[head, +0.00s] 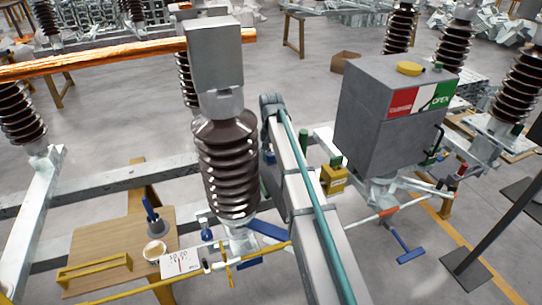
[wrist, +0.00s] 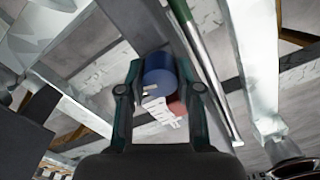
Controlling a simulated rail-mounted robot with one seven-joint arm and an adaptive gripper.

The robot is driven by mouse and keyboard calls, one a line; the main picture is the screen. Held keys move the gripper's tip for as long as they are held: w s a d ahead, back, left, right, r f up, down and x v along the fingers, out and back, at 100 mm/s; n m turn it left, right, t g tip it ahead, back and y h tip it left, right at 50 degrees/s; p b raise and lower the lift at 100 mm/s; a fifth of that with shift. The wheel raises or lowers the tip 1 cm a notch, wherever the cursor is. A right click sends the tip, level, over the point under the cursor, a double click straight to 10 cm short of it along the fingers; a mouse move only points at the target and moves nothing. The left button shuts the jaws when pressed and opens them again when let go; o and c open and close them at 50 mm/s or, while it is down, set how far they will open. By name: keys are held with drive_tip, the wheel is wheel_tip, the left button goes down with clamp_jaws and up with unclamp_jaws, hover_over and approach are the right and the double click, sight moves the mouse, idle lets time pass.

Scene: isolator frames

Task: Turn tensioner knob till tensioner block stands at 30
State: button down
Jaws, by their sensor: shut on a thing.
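In the wrist view my gripper (wrist: 160,90) has its two dark fingers on either side of a blue round knob (wrist: 159,65), which I take to be the tensioner knob, and it is shut on it. A white piece with dark marks (wrist: 155,103) and a reddish round part (wrist: 178,106) lie just behind the knob, partly hidden. In the head view my gripper is hidden. A white scale card (head: 180,262) with a red line stands below the brown insulator; its reading is too small to tell. I cannot make out the tensioner block surely.
The ribbed brown insulator (head: 228,170) stands close to my arm. A grey cabinet (head: 385,115) with a red and green sign is at right. A wooden table (head: 105,240) holds a cup (head: 155,251) and a tray. Steel beams cross the wrist view.

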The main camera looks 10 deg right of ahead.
sight(271, 154)
idle(0.3)
drive_tip(key=c, duration=0.8)
unclamp_jaws()
drive_tip(key=shift+r, duration=0.15)
wheel_tip(271, 154, up, 12)
drive_tip(key=shift+f, duration=0.1)
